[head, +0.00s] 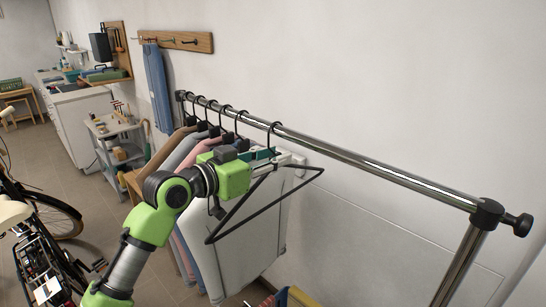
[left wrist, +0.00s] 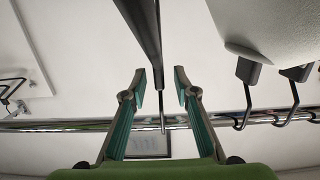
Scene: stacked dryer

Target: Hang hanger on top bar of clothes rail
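The clothes rail's top bar (head: 380,172) runs from the back left to the front right. An empty black triangular hanger (head: 264,206) is below the bar, and its hook appears looped over the bar in the head view. In the left wrist view the hanger (left wrist: 147,28) points toward the bar (left wrist: 70,126), with its thin neck between my fingers. My left gripper (head: 264,155) is just below the bar at the hanger's neck. In the left wrist view its fingers (left wrist: 161,80) stand apart, with gaps beside the neck. My right gripper is not in view.
Several garments (head: 190,150) hang on black hangers along the bar's left part, close to my left gripper. The bar's right part is clear up to the end knob (head: 522,225). A bicycle (head: 45,240) stands at the left, and a wall is behind the rail.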

